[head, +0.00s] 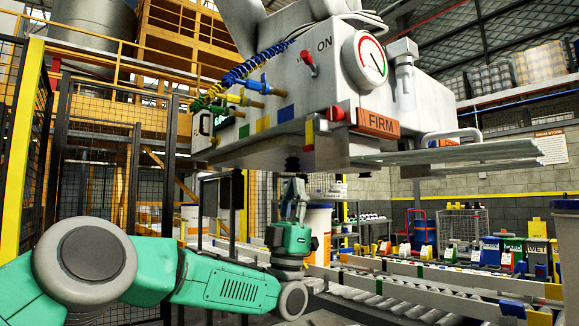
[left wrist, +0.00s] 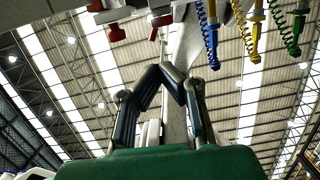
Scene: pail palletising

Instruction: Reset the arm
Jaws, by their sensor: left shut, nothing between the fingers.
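My left arm comes in from the left in the head view, green and grey. Its gripper (head: 293,190) points upward below the large grey overhead machine head (head: 290,130). In the left wrist view the gripper's dark fingers (left wrist: 172,72) lean together at the top, shut with nothing between them. The ceiling and the underside of the machine show beyond them. My right gripper is in neither view.
The machine head carries a gauge (head: 370,58), a FIRM label (head: 377,122) and coloured hoses. A white pail (head: 319,230) stands behind my gripper near a roller conveyor (head: 400,304). A mesh fence (head: 95,170) is at left. Coloured bins (head: 512,252) stand at right.

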